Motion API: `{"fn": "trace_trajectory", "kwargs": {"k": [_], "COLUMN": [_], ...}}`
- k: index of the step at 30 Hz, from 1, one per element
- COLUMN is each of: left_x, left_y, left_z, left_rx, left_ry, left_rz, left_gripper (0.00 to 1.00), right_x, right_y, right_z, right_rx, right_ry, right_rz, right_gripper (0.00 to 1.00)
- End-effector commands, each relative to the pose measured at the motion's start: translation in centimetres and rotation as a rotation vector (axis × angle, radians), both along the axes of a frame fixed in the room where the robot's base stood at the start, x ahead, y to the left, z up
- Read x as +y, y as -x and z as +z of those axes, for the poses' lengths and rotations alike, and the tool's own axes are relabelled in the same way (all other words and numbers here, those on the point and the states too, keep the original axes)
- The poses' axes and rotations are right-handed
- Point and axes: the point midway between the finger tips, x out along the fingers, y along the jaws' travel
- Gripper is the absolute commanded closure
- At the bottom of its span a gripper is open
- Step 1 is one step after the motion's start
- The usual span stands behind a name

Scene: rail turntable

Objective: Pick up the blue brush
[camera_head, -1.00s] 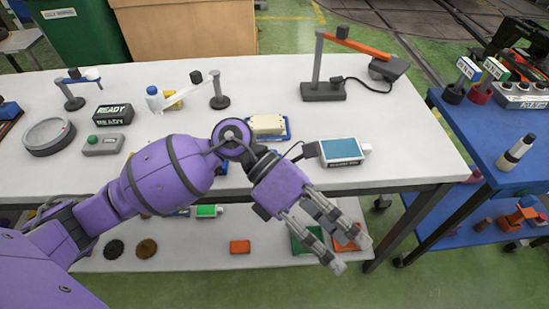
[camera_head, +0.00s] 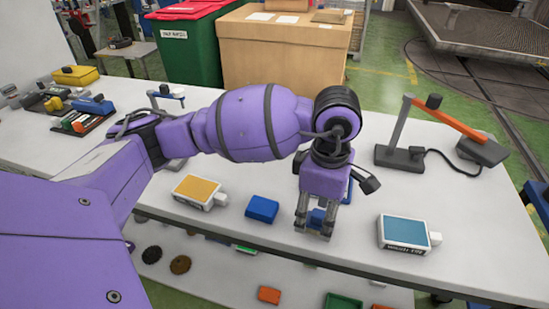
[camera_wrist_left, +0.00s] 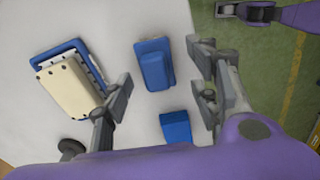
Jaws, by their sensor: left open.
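A blue brush (camera_wrist_left: 153,65), a block with a raised narrower top, lies on the white table. In the left wrist view it is between the spread fingers of my left gripper (camera_wrist_left: 158,95); I see no finger touching it. In the head view my left gripper (camera_head: 315,229) points down at the table, open, and its fingers partly hide the brush (camera_head: 317,216). A plain blue block (camera_head: 262,209) lies to the left; it also shows at the bottom of the left wrist view (camera_wrist_left: 175,126). Part of my right arm shows at that view's top right corner; its fingers are unclear.
A blue tray (camera_wrist_left: 45,50) with a cream block (camera_wrist_left: 70,86) lies beside the brush. A yellow-topped box (camera_head: 198,192) stands left and a blue-topped box (camera_head: 408,233) right. A lamp-like stand (camera_head: 398,155) is at the back right. The table's front edge is close.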

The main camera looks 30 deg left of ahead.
Motion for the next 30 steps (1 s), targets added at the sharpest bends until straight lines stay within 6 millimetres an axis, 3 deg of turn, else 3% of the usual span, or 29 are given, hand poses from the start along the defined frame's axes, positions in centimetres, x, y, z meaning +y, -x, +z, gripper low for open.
{"fn": "trace_trajectory", "kwargs": {"k": [6, 14, 25, 30], "left_x": [0.0, -0.1, -0.1, -0.1], "left_y": [-0.2, -0.2, -0.3, -0.3], "left_z": [-2.6, -2.8, -2.7, -2.6], "left_rx": [-0.001, -0.002, -0.004, -0.004], "left_ry": [0.000, 0.001, 0.001, 0.001], "left_rz": [-0.001, -0.001, -0.001, -0.001], "left_gripper": [0.45, 0.45, 0.94, 0.95], "right_x": [0.0, 0.0, 0.0, 0.0], "right_y": [-0.1, -0.6, -0.7, -0.7], "right_z": [0.1, 0.4, 0.5, 0.5], "right_rx": [-0.001, -0.013, -0.015, -0.014], "right_ry": [0.001, -0.001, 0.000, 0.000], "right_rz": [0.001, 0.003, 0.004, 0.004], "right_gripper": [0.60, 0.60, 0.60, 0.60]}}
